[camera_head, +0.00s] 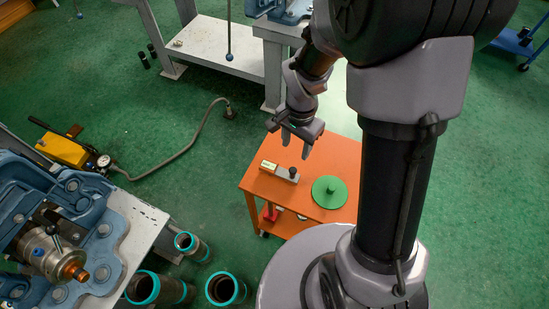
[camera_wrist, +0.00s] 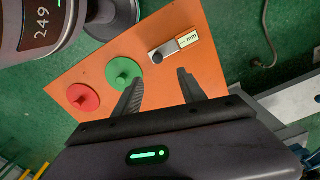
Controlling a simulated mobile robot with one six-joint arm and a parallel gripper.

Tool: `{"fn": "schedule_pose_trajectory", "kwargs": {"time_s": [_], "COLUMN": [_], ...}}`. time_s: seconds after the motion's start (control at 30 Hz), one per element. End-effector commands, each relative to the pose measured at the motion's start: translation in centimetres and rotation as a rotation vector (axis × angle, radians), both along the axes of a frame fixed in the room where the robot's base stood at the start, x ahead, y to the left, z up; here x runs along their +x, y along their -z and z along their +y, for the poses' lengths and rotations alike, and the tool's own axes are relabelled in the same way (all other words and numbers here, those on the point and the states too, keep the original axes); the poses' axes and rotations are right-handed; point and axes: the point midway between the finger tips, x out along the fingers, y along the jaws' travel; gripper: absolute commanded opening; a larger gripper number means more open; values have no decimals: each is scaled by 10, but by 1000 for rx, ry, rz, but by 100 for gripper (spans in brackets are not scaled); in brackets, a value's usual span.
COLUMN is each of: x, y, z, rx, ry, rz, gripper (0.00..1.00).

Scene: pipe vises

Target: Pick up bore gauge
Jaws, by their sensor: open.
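The bore gauge seems to be the small silver block with a pale "mm" label and a black round knob. It lies on the orange table (camera_head: 262,188) near its left edge in the head view (camera_head: 281,172). In the wrist view the gauge (camera_wrist: 178,46) lies beyond my fingertips, near the table's far edge. My gripper (camera_head: 296,147) is open and empty, its fingers pointing down above the table near the gauge. In the wrist view my gripper's fingers (camera_wrist: 158,80) are spread, with only orange tabletop between them; they appear apart from the gauge.
A green knobbed disc (camera_head: 329,192) lies beside the gauge. A red knobbed disc (camera_wrist: 83,97) shows in the wrist view. Teal-rimmed pipes (camera_head: 225,289) stand on the floor by a vise bench (camera_head: 137,232). A yellow pump (camera_head: 62,149) with a hose lies left.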

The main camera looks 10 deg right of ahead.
Motion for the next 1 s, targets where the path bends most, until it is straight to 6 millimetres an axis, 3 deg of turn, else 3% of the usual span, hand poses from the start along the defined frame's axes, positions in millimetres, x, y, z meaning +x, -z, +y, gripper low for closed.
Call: {"fn": "schedule_pose_trajectory", "kwargs": {"time_s": [0.03,0.2,0.4,0.6,0.9,1.0], "x": [-1,-1,-2,-6,-6,-6], "y": [23,70,95,135,141,141], "z": [0,0,0,1,1,1], "rx": [0,0,1,1,1,1], "ry": [0,0,-1,-1,-1,-1], "rz": [5,4,2,2,0,0], "gripper": [48,48,48,48,48,29]}}
